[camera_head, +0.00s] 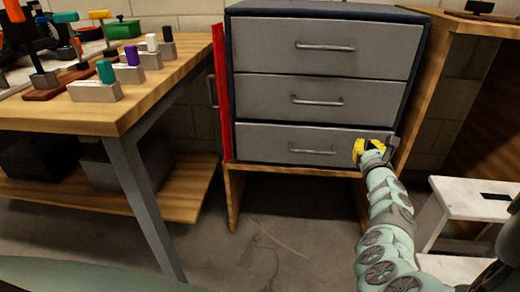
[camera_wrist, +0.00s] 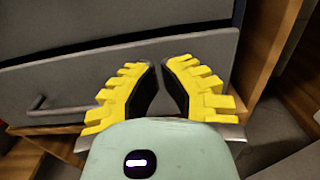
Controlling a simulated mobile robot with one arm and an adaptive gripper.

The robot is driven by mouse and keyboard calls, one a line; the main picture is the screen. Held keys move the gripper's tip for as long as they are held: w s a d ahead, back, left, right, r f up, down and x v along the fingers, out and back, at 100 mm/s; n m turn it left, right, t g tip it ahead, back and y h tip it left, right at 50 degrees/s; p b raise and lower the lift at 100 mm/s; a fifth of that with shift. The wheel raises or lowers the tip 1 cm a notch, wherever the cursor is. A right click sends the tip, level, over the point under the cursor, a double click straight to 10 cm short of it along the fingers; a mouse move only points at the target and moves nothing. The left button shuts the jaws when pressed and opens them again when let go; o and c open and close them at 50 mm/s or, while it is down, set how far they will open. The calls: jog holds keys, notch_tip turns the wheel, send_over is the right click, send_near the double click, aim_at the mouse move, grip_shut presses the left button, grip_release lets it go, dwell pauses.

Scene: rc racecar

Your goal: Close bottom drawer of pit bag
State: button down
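The pit bag (camera_head: 229,75) is a dark blue cabinet with three grey drawers, each with a bar handle. Its bottom drawer (camera_head: 270,142) looks nearly flush with the drawers above; I cannot tell whether a small gap remains. In the wrist view the bottom drawer's front (camera_wrist: 70,80) is close ahead, with its handle at the left. My gripper (camera_head: 366,148) is at the right end of this front, right of the handle. In the wrist view my gripper (camera_wrist: 160,65) has its yellow fingertips drawn almost together, with nothing between them. Whether they touch the front is unclear.
A wooden workbench (camera_head: 150,108) with several tool holders stands at the left. A red panel (camera_head: 223,95) is at the cabinet's left side. A white step stool (camera_head: 470,200) is at the right, near my arm. The floor below the drawers is clear.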

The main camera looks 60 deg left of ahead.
aim_at(363, 136)
jog(key=shift+b+x, duration=1.05)
jog(key=shift+x, duration=0.45)
jog(key=shift+w+a, duration=0.1)
jog(key=shift+a, duration=0.15)
jog(key=shift+w, duration=0.1)
jog(key=shift+w+a+f+b, duration=0.25)
jog(key=shift+w+b, duration=0.1)
jog(key=shift+b, duration=0.75)
jog(key=b+x, duration=0.1)
jog(key=b, duration=0.1)
jog(key=shift+w+a+b, duration=0.25)
jog(key=shift+a+b, duration=0.05)
jog(key=shift+r, duration=0.15)
jog(key=shift+s+r+p, duration=0.15)
jog(key=shift+p, duration=0.2)
